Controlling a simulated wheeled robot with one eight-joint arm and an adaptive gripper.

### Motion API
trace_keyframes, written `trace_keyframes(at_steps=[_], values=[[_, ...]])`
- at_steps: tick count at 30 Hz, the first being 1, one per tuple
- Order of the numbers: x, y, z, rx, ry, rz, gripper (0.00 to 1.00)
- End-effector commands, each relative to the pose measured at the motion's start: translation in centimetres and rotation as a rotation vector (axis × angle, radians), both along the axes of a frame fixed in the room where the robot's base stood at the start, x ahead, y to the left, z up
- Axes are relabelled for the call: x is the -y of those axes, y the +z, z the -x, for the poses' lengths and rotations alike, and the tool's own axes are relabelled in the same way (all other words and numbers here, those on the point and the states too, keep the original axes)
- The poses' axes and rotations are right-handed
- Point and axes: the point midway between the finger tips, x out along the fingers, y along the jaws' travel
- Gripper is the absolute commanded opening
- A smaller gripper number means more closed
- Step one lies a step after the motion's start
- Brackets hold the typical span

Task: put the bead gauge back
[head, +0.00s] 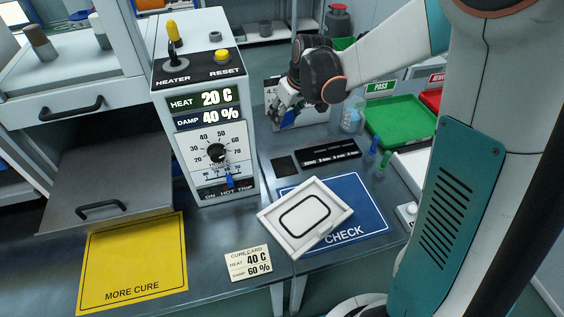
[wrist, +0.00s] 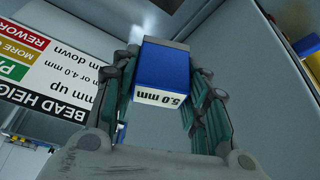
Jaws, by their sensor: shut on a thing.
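My gripper (head: 284,114) is shut on a blue bead gauge (wrist: 163,72), whose white end reads 5.0 mm in the wrist view. In the head view the blue of the held gauge (head: 289,118) shows below my fingers, above the back of the bench. A black rack (head: 330,152) with small white marks lies on the bench, below and to the right of my gripper. A dark square pad (head: 285,166) lies at its left end. I cannot tell which slots in the rack are filled.
A white tray with a black bead loop (head: 270,216) sits on the blue CHECK mat (head: 362,205). The control box (head: 205,110) stands left of my gripper. A clear jar (head: 352,115), small blue and green upright items (head: 374,145) and a green tray (head: 400,125) stand to the right.

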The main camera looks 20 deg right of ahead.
Motion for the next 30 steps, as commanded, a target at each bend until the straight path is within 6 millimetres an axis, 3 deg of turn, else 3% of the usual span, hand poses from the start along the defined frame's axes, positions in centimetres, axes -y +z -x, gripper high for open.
trace_keyframes(at_steps=[2,5,15,21,30], values=[[0.0,0.4,-0.3,0.001,0.015,0.0,0.12],[0.0,-1.0,-0.4,0.002,0.021,0.0,0.12],[0.0,-9.5,-0.4,0.002,0.02,0.0,0.12],[0.0,-13.5,-0.3,0.002,0.019,0.0,0.12],[0.0,-15.6,-0.3,0.001,0.019,0.0,0.12]])
